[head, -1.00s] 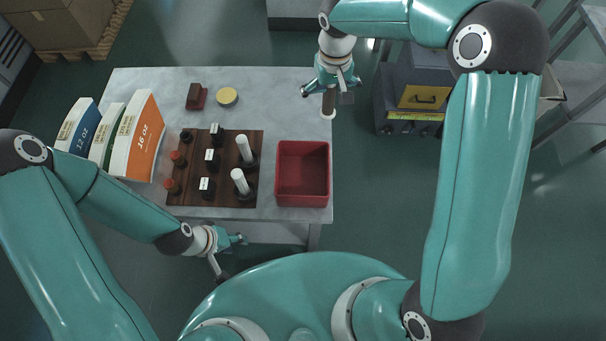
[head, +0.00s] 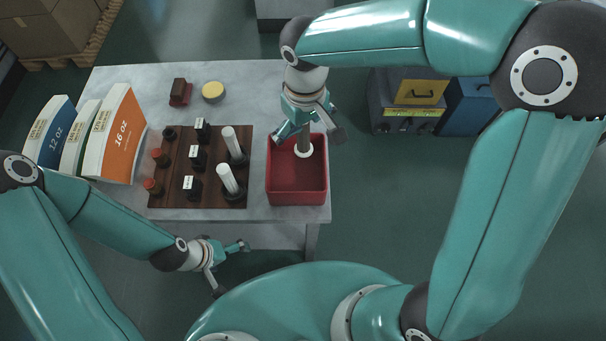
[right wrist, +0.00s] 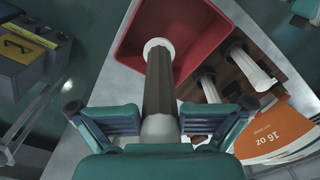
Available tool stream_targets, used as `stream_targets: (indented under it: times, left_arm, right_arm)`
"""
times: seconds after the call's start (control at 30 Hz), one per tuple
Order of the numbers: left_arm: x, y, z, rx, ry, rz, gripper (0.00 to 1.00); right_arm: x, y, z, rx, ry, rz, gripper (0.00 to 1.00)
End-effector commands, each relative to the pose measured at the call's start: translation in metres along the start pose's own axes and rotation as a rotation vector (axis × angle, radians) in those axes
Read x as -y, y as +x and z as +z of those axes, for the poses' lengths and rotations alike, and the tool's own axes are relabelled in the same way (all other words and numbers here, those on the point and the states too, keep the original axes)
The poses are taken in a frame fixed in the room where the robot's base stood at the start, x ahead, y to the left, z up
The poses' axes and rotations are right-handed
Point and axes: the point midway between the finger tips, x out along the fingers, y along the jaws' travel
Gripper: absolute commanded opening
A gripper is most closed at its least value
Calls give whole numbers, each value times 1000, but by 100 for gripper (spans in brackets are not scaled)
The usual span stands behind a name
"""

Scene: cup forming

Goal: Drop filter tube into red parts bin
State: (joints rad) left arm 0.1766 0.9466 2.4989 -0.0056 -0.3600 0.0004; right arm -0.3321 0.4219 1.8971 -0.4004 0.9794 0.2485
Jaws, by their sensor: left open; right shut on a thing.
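The filter tube (head: 303,142) has a dark ribbed body and white ends. My right gripper (head: 307,133) is shut on it and holds it over the back part of the red parts bin (head: 297,198). In the right wrist view the tube (right wrist: 158,85) runs between the fingers (right wrist: 160,122), its white far end against the red of the bin (right wrist: 130,48). Whether the tube's end is below the rim is unclear. The bin looks empty where its floor shows. My left gripper (head: 232,266) is open and empty, off the table's front edge.
A wooden board (head: 215,200) left of the bin holds two white tubes (head: 228,180), black labelled blocks (head: 197,157) and red-topped pieces. Ounce-labelled cards (head: 115,135) stand at the left. A brown block (head: 180,92) and yellow disc (head: 213,92) lie behind.

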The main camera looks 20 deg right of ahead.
Motion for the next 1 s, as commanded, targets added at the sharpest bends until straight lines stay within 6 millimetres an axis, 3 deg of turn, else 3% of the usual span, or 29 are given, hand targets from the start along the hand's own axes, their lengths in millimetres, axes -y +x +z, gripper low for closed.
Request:
stream_targets:
  times: [0.4, 0.77, 0.8, 0.93, 1.0]
  left_arm:
    - [12, 34, 0, 0, 0, 0, 100]
    - [13, 36, 0, 0, 0, 0, 100]
    - [13, 36, 0, 0, 0, 0, 100]
    - [13, 36, 0, 0, 0, 0, 100]
    - [13, 36, 0, 0, 0, 0, 100]
  right_arm:
    - [-1, 47, 0, 2, 3, 0, 28]
    - [-1, 50, 0, 1, 4, 0, 28]
    - [-1, 50, 0, 1, 4, 0, 75]
    - [-1, 50, 0, 1, 4, 0, 97]
    - [-1, 50, 0, 1, 4, 0, 100]
